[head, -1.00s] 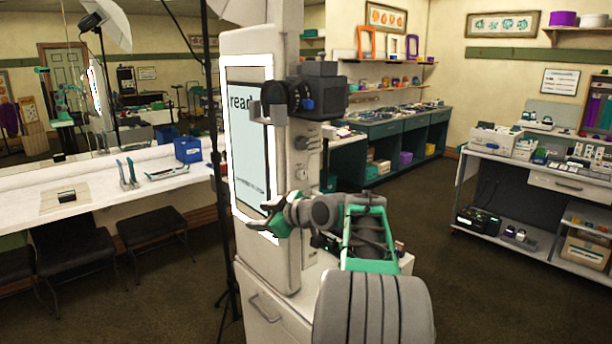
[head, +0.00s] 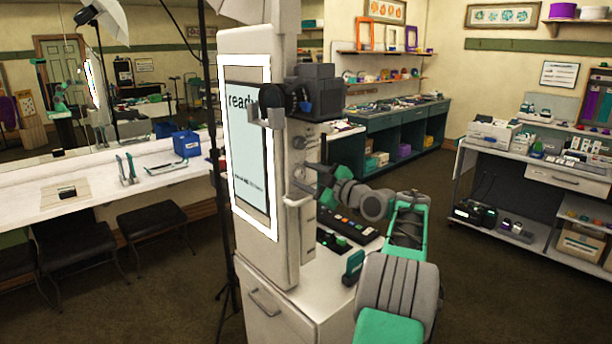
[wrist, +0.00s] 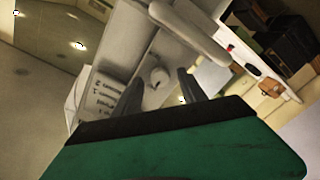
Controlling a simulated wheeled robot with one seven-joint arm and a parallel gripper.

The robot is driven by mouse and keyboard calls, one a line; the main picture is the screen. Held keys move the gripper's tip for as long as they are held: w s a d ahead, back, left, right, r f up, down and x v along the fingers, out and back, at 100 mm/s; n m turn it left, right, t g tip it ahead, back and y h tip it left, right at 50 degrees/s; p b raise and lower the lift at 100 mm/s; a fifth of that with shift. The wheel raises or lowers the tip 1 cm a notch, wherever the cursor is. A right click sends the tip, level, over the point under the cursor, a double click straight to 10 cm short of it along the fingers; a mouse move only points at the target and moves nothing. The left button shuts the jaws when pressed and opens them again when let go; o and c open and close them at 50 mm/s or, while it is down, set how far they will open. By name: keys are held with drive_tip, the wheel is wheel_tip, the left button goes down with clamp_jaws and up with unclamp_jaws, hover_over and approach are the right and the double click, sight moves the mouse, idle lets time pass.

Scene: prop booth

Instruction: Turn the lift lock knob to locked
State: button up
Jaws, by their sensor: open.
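The white kiosk column (head: 250,45) stands in the middle of the head view, its lit screen (head: 248,150) reading "ready". A small round pale knob (wrist: 158,77) shows on a white panel in the wrist view, between and beyond the two fingers of my gripper (wrist: 160,92). I cannot tell whether it is the lift lock knob or read its setting. In the head view my gripper (head: 320,180) is beside the column's right side face, open and empty. Another small round fitting (head: 299,143) sits higher on that face. The fingertips' contact is unclear.
A pale handle bar (wrist: 190,30) crosses the panel near the fingers. A camera (head: 316,92) juts from the column above my gripper. A button panel (head: 350,226) lies on the white cabinet (head: 285,322) below. Open floor lies to the right.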

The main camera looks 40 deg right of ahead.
drive_tip(key=shift+c, duration=0.4)
clamp_jaws()
drive_tip(key=shift+m, duration=0.3)
drive_tip(key=m+b, duration=0.1)
drive_tip(key=m, duration=0.2)
drive_tip(key=shift+f, duration=0.1)
drive_tip(key=m, duration=0.5)
drive_tip(key=m+p, duration=0.1)
drive_tip(key=m, duration=0.3)
drive_tip(key=shift+m, duration=0.4)
drive_tip(key=m+p, duration=0.1)
drive_tip(key=m, duration=0.1)
drive_tip(key=m+p, duration=0.1)
drive_tip(key=m, duration=0.2)
drive_tip(key=shift+t+h, duration=0.3)
